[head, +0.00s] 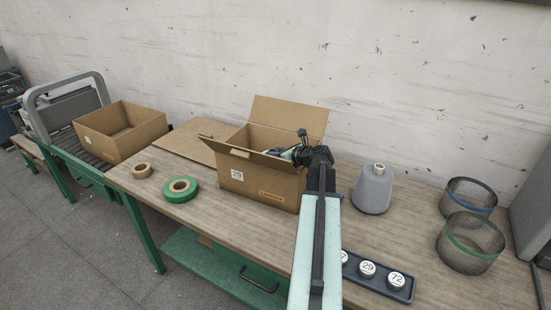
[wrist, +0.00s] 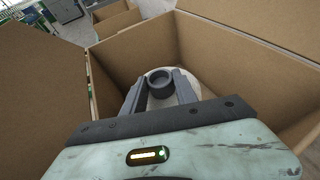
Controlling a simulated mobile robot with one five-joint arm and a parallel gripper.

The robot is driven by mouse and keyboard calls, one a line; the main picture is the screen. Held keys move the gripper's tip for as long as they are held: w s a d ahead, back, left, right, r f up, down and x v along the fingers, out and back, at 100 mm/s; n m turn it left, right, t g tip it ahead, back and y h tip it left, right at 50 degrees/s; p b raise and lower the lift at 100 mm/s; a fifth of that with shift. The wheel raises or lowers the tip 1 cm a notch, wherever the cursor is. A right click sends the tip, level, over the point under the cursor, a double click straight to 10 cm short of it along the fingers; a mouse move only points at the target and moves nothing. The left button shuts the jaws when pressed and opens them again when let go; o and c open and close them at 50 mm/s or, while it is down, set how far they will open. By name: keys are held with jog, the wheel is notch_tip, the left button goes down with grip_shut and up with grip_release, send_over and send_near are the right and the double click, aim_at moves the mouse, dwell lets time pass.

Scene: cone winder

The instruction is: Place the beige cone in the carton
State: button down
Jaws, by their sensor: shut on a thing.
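The open carton (head: 258,186) stands on the table with its flaps spread. My gripper (wrist: 160,84) is inside the carton's opening in the wrist view, pointing down. Its two fingers are shut on the dark tube end of the beige cone (wrist: 192,92). The cone's pale body shows below the fingers, between the carton walls. I cannot tell whether its base touches the carton floor. In the head view my gripper (head: 297,153) is at the carton's mouth, and the carton's wall and flap mostly hide the cone.
A grey cone (head: 373,190) stands to the right of the carton. Two mesh rings (head: 470,243) and a tray of numbered discs (head: 380,279) are further right. Green tape (head: 181,189) and brown tape (head: 142,170) lie to the left. Another carton (head: 121,131) sits on a roller conveyor.

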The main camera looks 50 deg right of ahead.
jog(key=c, duration=0.9)
grip_release()
jog(key=shift+c, duration=0.2)
jog(key=shift+r, duration=0.25)
jog(key=p+v, duration=0.4)
jog(key=v, duration=0.8)
jog(key=shift+f+p, duration=0.15)
jog(key=shift+p, duration=0.15)
